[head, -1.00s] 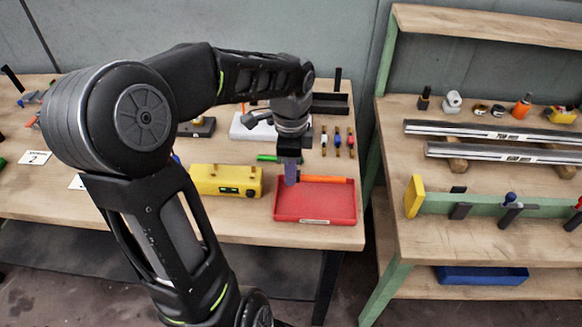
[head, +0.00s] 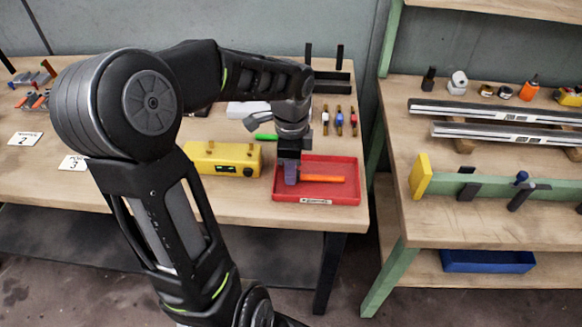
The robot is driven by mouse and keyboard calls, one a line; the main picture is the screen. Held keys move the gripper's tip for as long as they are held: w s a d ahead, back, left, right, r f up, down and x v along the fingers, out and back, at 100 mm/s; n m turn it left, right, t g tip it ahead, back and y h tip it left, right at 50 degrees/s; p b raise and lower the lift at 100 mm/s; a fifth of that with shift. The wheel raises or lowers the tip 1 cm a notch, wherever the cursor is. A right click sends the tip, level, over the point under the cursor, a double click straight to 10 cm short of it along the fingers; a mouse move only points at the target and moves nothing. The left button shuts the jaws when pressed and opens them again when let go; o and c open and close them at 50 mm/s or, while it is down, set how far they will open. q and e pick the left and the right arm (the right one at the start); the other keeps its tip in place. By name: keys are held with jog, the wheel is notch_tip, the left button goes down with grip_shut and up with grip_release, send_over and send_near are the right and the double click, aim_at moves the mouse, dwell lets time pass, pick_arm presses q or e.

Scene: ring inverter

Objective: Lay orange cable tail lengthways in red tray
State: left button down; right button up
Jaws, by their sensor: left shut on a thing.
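The red tray (head: 340,190) lies near the front right corner of the left bench, with a white label on its front edge. The orange cable tail (head: 328,179) shows as a short orange length over the tray floor, running left to right. My left gripper (head: 291,178) points down over the tray's left part and is shut on the cable tail's left end. The wrist hides part of the tray's left side and the held end. I cannot tell whether the cable tail touches the tray floor. My right gripper is not in view.
A yellow box (head: 222,158) stands just left of the tray. A green piece (head: 265,137) lies behind it. Several small coloured tools (head: 339,122) stand behind the tray. A gap separates this bench from the right bench, which bears long metal rails (head: 495,112).

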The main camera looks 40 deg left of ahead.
pick_arm(q)
jog(key=c, duration=1.2)
grip_release()
jog(key=shift+o, duration=0.2)
notch_tip(320, 180, up, 8)
jog(key=shift+f, duration=0.1)
dwell(0.3)
